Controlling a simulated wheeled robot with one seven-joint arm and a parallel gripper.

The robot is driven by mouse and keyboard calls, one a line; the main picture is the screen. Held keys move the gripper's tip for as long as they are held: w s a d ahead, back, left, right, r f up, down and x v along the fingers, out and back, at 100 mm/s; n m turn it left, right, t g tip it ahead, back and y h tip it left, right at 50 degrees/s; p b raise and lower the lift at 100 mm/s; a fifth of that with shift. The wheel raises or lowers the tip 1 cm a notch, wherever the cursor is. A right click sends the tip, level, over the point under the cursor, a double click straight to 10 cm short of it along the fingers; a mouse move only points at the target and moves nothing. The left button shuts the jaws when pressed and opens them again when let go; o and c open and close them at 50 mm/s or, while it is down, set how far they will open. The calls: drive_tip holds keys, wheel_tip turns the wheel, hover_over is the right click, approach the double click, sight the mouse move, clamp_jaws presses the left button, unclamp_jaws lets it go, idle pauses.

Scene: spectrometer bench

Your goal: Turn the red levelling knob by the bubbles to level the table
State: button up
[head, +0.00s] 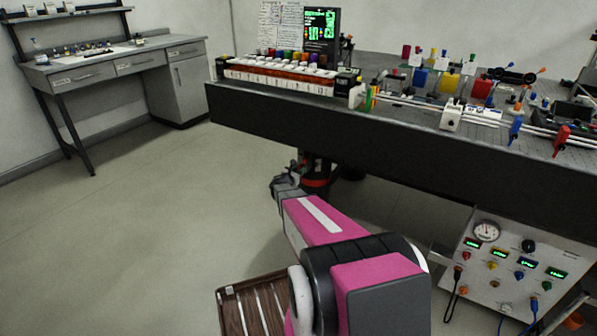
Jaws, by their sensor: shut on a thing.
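The optical table (300,125) is a long dark slab with a perforated top, seen from its front left. Under its left part stands a dark leg with a red ring, the red levelling knob (317,183). My gripper (294,180) is at the left side of this knob, below the table's front edge, and is shut on it. The fingertips are small and dark here, so the exact contact is hard to make out. My pink and black arm reaches up to it from the bottom of the picture. I cannot make out the bubbles at this size.
Optics on coloured mounts (450,83) crowd the table top, with a green-lit screen (321,24) behind. A control panel (510,262) with gauge and cables stands lower right. A slatted brown tray (250,300) is beside my arm. The floor to the left is clear.

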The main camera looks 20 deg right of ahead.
drive_tip(key=shift+m, duration=0.3)
drive_tip(key=m, duration=0.3)
drive_tip(key=shift+m, duration=2)
drive_tip(key=shift+s, duration=0.1)
drive_tip(key=o, duration=0.9)
drive_tip(key=shift+o, duration=0.2)
drive_tip(key=v, duration=1)
drive_tip(key=shift+s+a, duration=0.25)
drive_tip(key=shift+a, duration=0.1)
